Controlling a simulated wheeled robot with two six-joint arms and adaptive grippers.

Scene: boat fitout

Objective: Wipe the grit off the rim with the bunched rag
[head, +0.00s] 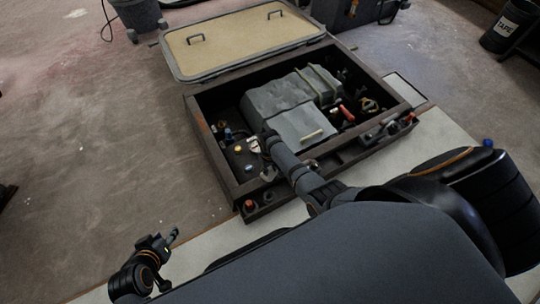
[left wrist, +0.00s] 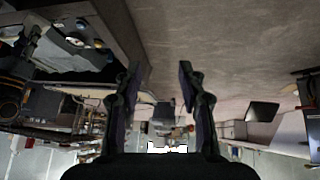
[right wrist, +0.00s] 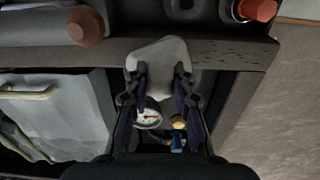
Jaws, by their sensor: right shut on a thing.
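The bunched rag (right wrist: 158,56) is a pale grey-white lump in the right wrist view. My right gripper (right wrist: 158,76) is shut on it, and the rag lies over the dark brown rim (right wrist: 228,54) of the open locker. Small dark specks show on the rim beside the rag; I cannot tell whether they are grit.
The locker holds a grey covered box (head: 290,106), a dial gauge (right wrist: 148,118) and small fittings. A ledge with a red-orange knob (right wrist: 257,9) runs along the near side. The tan hatch lid (head: 240,40) lies open behind. Floor to the left is clear.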

